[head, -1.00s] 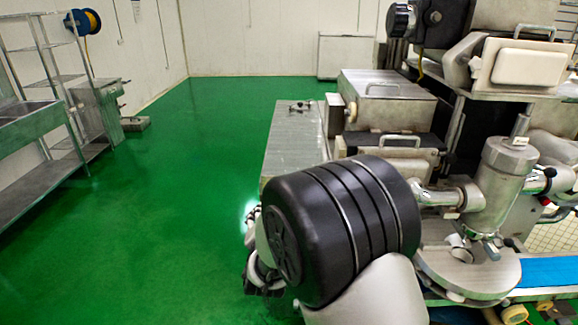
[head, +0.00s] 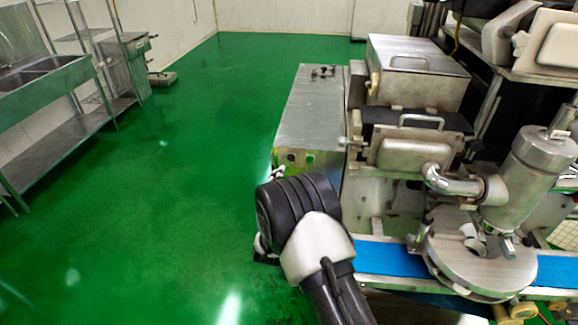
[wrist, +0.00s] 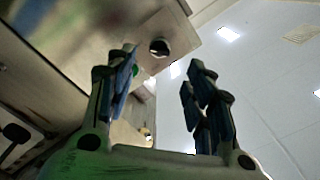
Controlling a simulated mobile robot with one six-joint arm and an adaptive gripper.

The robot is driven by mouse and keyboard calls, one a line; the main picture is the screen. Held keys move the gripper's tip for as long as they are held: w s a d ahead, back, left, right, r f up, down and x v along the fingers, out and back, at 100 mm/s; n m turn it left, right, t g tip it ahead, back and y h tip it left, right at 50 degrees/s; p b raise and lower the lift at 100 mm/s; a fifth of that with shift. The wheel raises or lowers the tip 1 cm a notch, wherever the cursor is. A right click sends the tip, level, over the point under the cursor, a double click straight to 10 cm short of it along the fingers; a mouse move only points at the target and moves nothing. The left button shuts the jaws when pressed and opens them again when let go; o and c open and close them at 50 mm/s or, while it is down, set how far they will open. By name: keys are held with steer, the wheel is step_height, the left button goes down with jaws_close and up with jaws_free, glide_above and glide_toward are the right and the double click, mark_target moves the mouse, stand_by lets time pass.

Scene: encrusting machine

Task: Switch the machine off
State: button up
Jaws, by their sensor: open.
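The encrusting machine (head: 415,150) stands on the right of the head view. The small front panel of its metal cabinet (head: 312,112) carries a green button (head: 291,157) and a dark round control (head: 310,158). In the wrist view a black rotary knob (wrist: 160,48) on the metal panel (wrist: 110,30) shows just beyond the fingertips. The green button (wrist: 135,70) is partly hidden behind the left finger. My gripper (wrist: 161,78) is open, with nothing between its fingers, and apart from the knob as far as I can tell. In the head view my wrist mostly hides it.
A blue conveyor belt (head: 390,258) runs along the machine's front, close to my arm. A steel sink bench (head: 50,92) and shelving stand at the left wall. The green floor (head: 170,190) between them is clear.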

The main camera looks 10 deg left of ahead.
mark_target(290, 161)
steer(key=w, duration=0.4)
steer(key=w+b, duration=0.1)
steer(key=w, duration=0.3)
steer(key=shift+w+d, duration=0.2)
steer(key=shift+w, duration=0.2)
steer(key=shift+c, duration=0.4)
steer(key=c, duration=1)
